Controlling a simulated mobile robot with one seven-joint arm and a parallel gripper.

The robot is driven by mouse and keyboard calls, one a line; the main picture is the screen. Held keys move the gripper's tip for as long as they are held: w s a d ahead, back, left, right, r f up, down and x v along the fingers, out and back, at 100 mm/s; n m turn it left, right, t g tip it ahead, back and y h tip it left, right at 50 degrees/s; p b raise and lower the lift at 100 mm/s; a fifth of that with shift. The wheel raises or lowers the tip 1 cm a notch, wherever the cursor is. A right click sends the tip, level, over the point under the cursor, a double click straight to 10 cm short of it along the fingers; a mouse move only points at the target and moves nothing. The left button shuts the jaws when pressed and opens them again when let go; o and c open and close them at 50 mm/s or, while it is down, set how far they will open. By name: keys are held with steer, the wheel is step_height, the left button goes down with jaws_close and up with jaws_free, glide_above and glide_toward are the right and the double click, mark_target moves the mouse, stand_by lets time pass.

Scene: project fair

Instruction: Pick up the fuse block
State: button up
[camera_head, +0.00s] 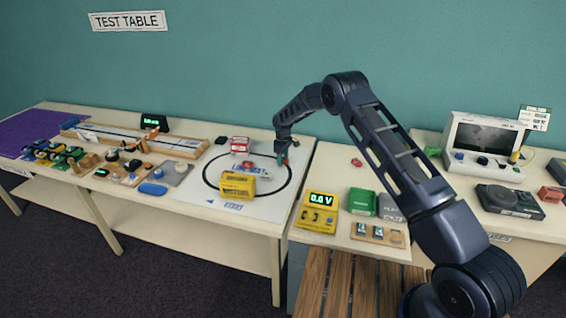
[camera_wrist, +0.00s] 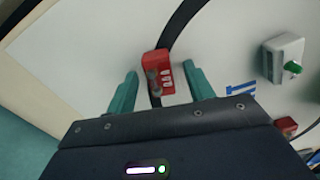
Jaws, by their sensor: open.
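A small red block with pale marks on one side, which looks like the fuse block (camera_wrist: 164,76), lies on the white board over a black curved line in the wrist view. My gripper (camera_wrist: 160,70) is open, with its teal fingers on either side of the block and a gap on the left. I cannot tell whether the right finger touches it. In the head view my gripper (camera_head: 281,152) points down at the right of the ring, with a bit of the red block (camera_head: 285,162) showing beside it.
On the white board (camera_head: 205,195) stand a yellow box (camera_head: 238,185) and a red-and-white box (camera_head: 240,144). The wrist view shows a grey-white box with a green knob (camera_wrist: 285,58) to the right. A meter (camera_head: 318,212) stands on the neighbouring table.

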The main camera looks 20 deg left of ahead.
steer(key=c, duration=1.1)
steer(key=shift+r, duration=0.15)
